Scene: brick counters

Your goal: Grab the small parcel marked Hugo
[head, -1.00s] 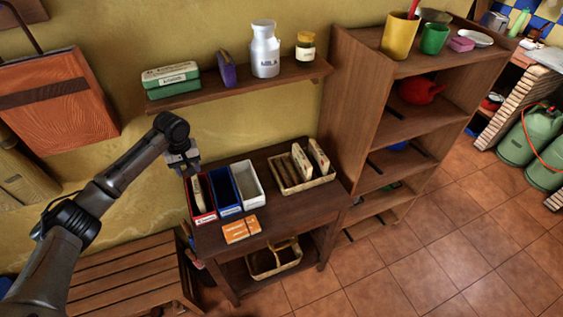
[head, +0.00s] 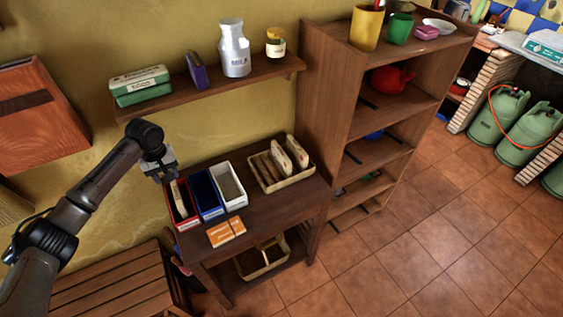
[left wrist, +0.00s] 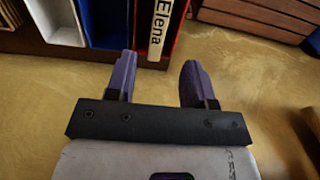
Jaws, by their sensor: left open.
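My left gripper (head: 160,175) is open and empty above the back left of the small table, just behind the red bin (head: 185,219). Its two fingers (left wrist: 160,70) point toward the bins in the left wrist view. A cream parcel (head: 179,198) stands on edge in the red bin; in the left wrist view this parcel (left wrist: 157,30) reads "Elena". Two more cream parcels (head: 280,161) (head: 297,151) stand upright in a wicker basket (head: 292,182); their markings are too small to read. I see no readable "Hugo". My right gripper is not in view.
A blue bin (head: 207,208) and a white bin (head: 236,203) stand beside the red one. Orange packets (head: 226,232) lie at the table front. A wall shelf (head: 215,86) hangs above with a milk can (head: 235,50). A tall shelf unit (head: 318,92) borders the right.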

